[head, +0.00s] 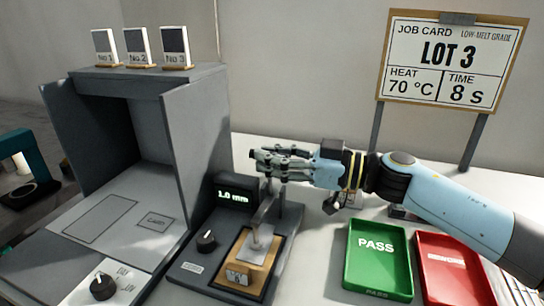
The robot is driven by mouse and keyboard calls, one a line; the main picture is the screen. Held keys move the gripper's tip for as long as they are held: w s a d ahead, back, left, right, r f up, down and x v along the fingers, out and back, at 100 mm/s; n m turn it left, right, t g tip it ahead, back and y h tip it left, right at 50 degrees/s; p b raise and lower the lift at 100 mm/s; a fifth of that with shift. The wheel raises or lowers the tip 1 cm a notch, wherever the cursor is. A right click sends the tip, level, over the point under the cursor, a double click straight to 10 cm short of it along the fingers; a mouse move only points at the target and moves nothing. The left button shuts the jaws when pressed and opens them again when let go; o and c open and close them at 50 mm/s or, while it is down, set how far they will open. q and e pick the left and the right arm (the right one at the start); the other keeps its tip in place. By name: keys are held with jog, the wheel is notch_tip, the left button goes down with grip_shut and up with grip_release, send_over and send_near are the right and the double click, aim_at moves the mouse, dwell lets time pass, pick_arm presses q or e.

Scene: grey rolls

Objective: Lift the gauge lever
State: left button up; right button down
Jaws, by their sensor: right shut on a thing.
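The gauge (290,225) stands in the middle of the head view. Its display (237,195) reads 1.0 mm and a black knob (207,240) sits below it. A tan block (236,274) with a dark label lies on its base, with a grey metal foot coming down over it. My right gripper (264,164) reaches in from the right, above the gauge, and is shut on the gauge lever. The fingers hide the held part of the lever; a grey upright (268,204) shows below them. My left gripper is not in view.
A grey booth (197,125) with three small numbered cards on top stands at left, with a knob (103,286) at its front. A green PASS tray (376,284) and a red tray (452,285) lie at right. A job card (452,57) stands behind my right arm.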

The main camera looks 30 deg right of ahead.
jog(key=shift+w+d+r+m+p, duration=0.2)
jog(key=shift+m+p, duration=0.1)
jog(key=shift+p, duration=0.3)
jog(key=w+d+f+m+p, duration=0.4)
jog(key=w+d+m+p, duration=0.2)
jog(key=m, duration=0.7)
jog(key=shift+w+d+f, duration=0.4)
jog(key=shift+w+d, duration=0.15)
jog(key=shift+d, duration=0.5)
jog(key=shift+m, duration=0.3)
